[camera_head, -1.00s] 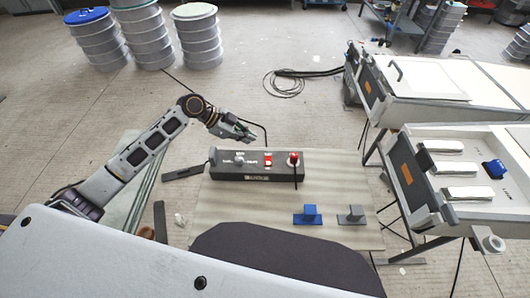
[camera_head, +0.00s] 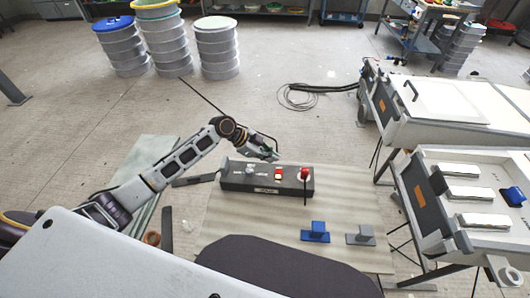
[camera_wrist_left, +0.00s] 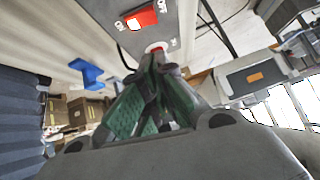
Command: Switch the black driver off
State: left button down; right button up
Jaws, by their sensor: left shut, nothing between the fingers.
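The black driver (camera_head: 240,184) is a long dark box on the pale board, with a knob on its left, a red rocker switch (camera_head: 278,174) near the middle and a red round button (camera_head: 304,173) at its right. My left gripper (camera_head: 274,156) is shut and empty, just above the box's back edge, near the rocker. In the left wrist view the rocker (camera_wrist_left: 141,18) shows ON and OFF marks, beyond the green-padded fingertips (camera_wrist_left: 160,62). The fingers partly hide the red button (camera_wrist_left: 155,47). I cannot tell whether the fingertips touch the box. My right gripper is not in view.
A blue block on a plate (camera_head: 316,232) and a grey one (camera_head: 361,236) stand on the board (camera_head: 225,225) in front of the driver. A white machine with long pale bars (camera_head: 470,193) stands at the right.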

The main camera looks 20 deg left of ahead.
pick_arm(q)
send_over(278, 172)
notch_tip(278, 172, down, 5)
jog(key=shift+s+r+p, duration=0.1)
jog(key=shift+s+p, duration=0.05)
jog(key=shift+p, duration=0.2)
jog(key=shift+a+f, duration=0.1)
jog(key=shift+f, duration=1)
